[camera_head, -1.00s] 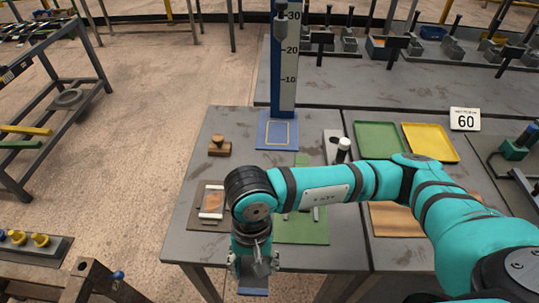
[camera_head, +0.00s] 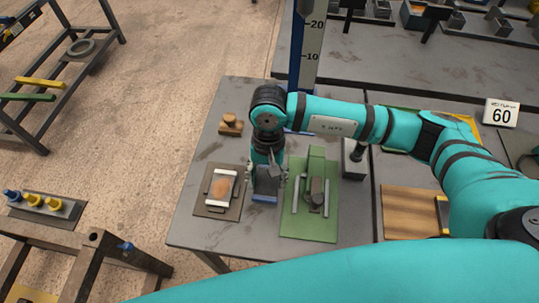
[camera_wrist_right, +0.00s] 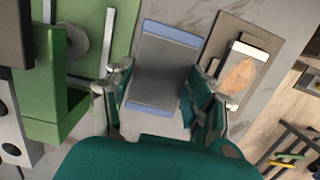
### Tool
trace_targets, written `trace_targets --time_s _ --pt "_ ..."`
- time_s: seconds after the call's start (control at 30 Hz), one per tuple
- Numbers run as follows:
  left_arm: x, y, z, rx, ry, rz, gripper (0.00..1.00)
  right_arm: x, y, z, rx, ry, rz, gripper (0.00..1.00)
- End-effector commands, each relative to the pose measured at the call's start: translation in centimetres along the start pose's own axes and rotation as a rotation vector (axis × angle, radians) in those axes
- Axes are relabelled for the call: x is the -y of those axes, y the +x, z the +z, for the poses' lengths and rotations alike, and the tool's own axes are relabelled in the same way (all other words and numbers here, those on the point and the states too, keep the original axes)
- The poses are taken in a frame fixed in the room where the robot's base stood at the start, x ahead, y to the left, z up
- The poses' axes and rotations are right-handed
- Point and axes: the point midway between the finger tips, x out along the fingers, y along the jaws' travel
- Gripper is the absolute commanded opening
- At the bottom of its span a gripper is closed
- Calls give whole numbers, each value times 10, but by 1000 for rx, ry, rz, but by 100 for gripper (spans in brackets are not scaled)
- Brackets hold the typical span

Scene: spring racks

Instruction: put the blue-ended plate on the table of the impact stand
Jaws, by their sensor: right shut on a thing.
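The blue-ended plate, grey with a blue strip at each end, is held in my right gripper (camera_head: 266,180). Its near blue end (camera_head: 264,198) shows below the fingers in the head view. In the right wrist view the plate (camera_wrist_right: 160,72) lies between the two fingers (camera_wrist_right: 160,90), with both blue ends visible. The impact stand (camera_head: 305,58) is a tall blue column with a numbered white scale, behind my right arm. Its lower part is mostly hidden by that arm. The plate is in front of the stand, over the table. My left gripper is not in view.
A green base with a clamp fixture (camera_head: 292,228) is right of the plate. A brown board with a white-ended frame (camera_head: 208,208) is to its left. A wooden stamp-like block (camera_head: 231,128) stands farther back.

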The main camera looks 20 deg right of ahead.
Motion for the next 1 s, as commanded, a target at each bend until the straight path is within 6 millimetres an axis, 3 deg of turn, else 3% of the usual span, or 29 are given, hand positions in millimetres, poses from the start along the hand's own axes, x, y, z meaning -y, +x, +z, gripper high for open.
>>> trace_targets --time_s 0.1,0.3,0.47,0.73,1.0 --pt "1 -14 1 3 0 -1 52 4 -7 -29 0 5 -1 0" --pt "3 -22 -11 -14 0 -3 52 7 -6 -59 1 1 -2 0" --pt "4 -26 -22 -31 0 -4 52 7 -2 -66 2 0 -1 0" --pt "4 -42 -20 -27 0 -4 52 8 27 -70 0 -1 -3 0" --pt "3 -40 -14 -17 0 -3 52 8 30 -71 -1 -2 -3 0"
